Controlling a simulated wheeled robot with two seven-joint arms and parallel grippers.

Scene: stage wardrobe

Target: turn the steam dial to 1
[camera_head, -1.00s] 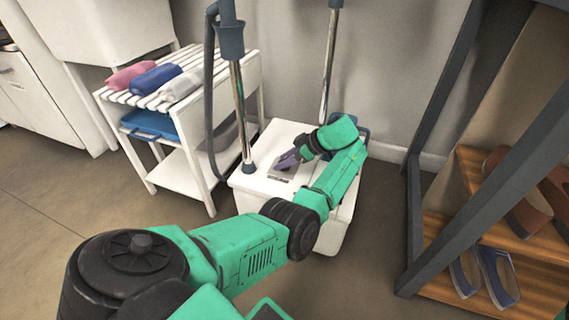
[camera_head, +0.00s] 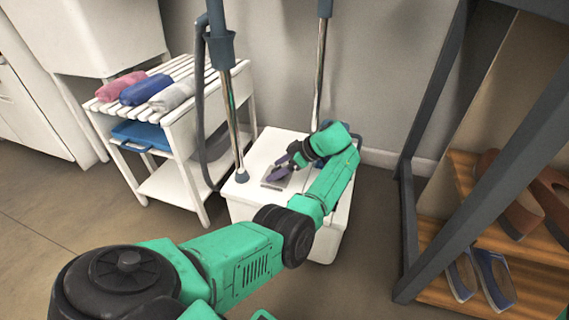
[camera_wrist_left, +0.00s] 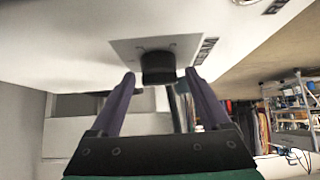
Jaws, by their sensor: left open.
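The steamer (camera_head: 254,195) is a white box on the floor with two poles rising from it. A grey plate (camera_head: 273,185) lies on its top, and the dial is hidden behind my left gripper (camera_head: 285,166) in the head view. In the left wrist view the dial (camera_wrist_left: 158,68) is a dark round knob on the grey plate (camera_wrist_left: 125,47), with partly legible lettering beside it. My left gripper (camera_wrist_left: 160,79) is open, its purple fingers on either side of the dial, close to it. I cannot tell whether they touch it or which number is set. My right gripper is out of view.
A white slatted cart (camera_head: 177,182) with rolled towels (camera_head: 145,88) stands left of the steamer. A grey hose (camera_head: 201,120) hangs between them. A dark rack frame (camera_head: 407,225) with shoes on wooden shelves stands at the right. Floor is clear at the front left.

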